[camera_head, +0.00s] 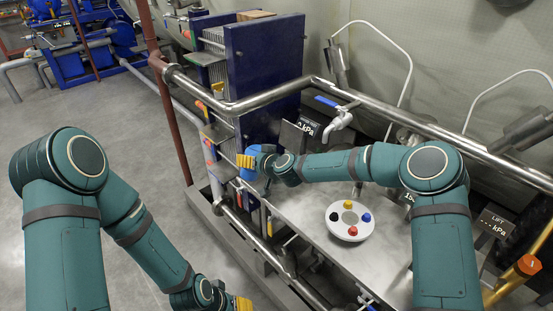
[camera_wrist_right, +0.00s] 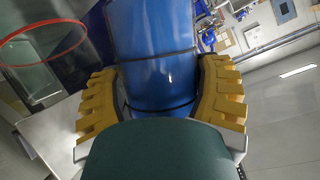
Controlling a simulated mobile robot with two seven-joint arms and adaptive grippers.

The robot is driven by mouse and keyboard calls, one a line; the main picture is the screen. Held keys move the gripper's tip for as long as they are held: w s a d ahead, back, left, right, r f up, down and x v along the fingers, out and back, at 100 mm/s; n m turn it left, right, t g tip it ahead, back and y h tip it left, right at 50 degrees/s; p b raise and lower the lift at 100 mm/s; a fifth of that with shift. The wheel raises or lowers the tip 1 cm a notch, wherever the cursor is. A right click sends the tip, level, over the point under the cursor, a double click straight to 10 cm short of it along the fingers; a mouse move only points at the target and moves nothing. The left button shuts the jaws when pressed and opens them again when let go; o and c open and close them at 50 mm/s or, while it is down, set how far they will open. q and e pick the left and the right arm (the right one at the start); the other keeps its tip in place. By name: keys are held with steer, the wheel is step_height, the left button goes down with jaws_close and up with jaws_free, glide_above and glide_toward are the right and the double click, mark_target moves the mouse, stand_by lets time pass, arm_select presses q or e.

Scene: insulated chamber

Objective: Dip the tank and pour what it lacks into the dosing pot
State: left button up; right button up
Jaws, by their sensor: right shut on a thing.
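My right gripper (camera_head: 247,162) reaches left across the steel bench to its left edge. Its yellow fingers (camera_wrist_right: 160,105) are shut on a rounded blue container (camera_wrist_right: 155,55) with dark bands; part of it shows in the head view (camera_head: 252,175). Whether it holds liquid cannot be seen. My left gripper (camera_head: 243,304) is at the bottom edge of the head view, mostly cut off, and its opening cannot be judged. A clear vessel with a red rim (camera_wrist_right: 82,38) shows at the left of the right wrist view. I cannot clearly identify the tank, dipstick or dosing pot.
A white round plate with coloured knobs (camera_head: 337,229) lies on the steel bench (camera_head: 305,205). A steel rail (camera_head: 275,97) runs around it. The grey floor (camera_head: 100,115) at left is clear.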

steer(key=shift+w+d+r+m+g+y, duration=0.15)
steer(key=shift+r+m+g+y, duration=0.25)
steer(key=shift+r, duration=0.4)
steer(key=shift+w+d+f+m+y, duration=0.1)
steer(key=shift+w+d+m+y, duration=0.1)
steer(key=shift+m+y, duration=0.35)
steer(key=shift+s+m, duration=0.1)
steer(key=shift+m, duration=0.15)
steer(key=shift+s+a+f+m+g+y, duration=0.15)
steer(key=shift+s+a+m+g+y, duration=0.15)
steer(key=shift+m, duration=0.2)
steer(key=shift+s+a+f+m+g+y, duration=0.1)
steer(key=shift+a+f+m+g+y, duration=0.05)
steer(key=shift+m+g+y, duration=0.3)
stand_by(0.6)
steer(key=shift+s+a+f+m, duration=0.15)
steer(key=shift+f+m, duration=0.2)
steer(key=shift+f, duration=0.25)
steer(key=shift+w+a+f+m, duration=0.1)
steer(key=shift+f+m, duration=0.2)
steer(key=shift+f, duration=0.3)
steer(key=shift+s+a+r+m+y, duration=0.15)
steer(key=shift+r+m+y, duration=0.45)
stand_by(0.9)
steer(key=shift+w+d+m+g+y, duration=0.3)
steer(key=shift+d+m+y, duration=0.1)
steer(key=shift+m, duration=0.2)
stand_by(1.5)
